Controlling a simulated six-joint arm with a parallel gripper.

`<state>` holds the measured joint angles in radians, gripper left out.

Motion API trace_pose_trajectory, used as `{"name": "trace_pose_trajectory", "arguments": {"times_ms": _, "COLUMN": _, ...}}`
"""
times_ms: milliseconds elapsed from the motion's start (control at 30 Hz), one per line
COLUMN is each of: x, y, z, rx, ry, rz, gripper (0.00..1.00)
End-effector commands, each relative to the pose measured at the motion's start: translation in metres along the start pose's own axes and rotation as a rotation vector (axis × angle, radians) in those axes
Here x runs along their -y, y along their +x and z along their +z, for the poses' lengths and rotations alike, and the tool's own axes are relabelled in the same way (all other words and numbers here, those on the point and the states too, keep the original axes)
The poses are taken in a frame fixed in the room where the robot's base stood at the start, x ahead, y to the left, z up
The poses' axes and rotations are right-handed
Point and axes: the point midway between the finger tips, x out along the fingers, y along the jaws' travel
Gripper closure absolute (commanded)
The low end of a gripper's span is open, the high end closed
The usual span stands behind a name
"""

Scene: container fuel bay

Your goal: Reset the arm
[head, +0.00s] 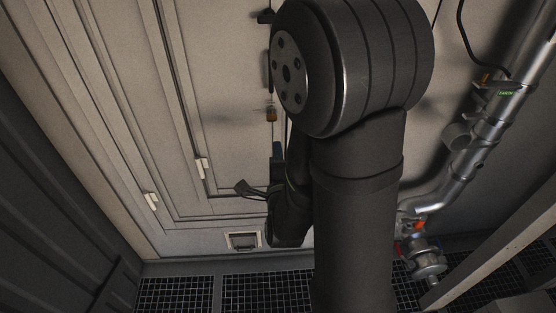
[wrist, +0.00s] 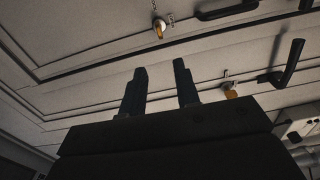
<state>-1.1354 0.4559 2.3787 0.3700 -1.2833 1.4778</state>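My arm fills the middle of the head view, with a large dark joint at the top and a thick link running down. My gripper (wrist: 160,82) shows in the wrist view as two dark fingers standing apart, with nothing between them. The fingers point toward the pale panelled wall or door (wrist: 100,75), and I cannot tell how far off it is. In the head view the gripper is mostly hidden behind my arm.
A metal pipe (head: 490,130) with a valve fitting (head: 425,258) runs down the right side. Dark handles (wrist: 290,62) and yellow-orange tags (wrist: 159,28) are on the panel. Dark grating (head: 180,293) lies along the bottom. A dark ribbed wall (head: 50,200) stands at left.

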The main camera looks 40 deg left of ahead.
Motion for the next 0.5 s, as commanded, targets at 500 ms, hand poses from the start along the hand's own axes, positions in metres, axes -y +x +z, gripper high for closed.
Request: {"name": "trace_pose_trajectory", "arguments": {"times_ms": 500, "x": 0.0, "y": -0.016, "z": 0.0, "rx": 0.0, "ry": 0.0, "rz": 0.0, "gripper": 0.71}}
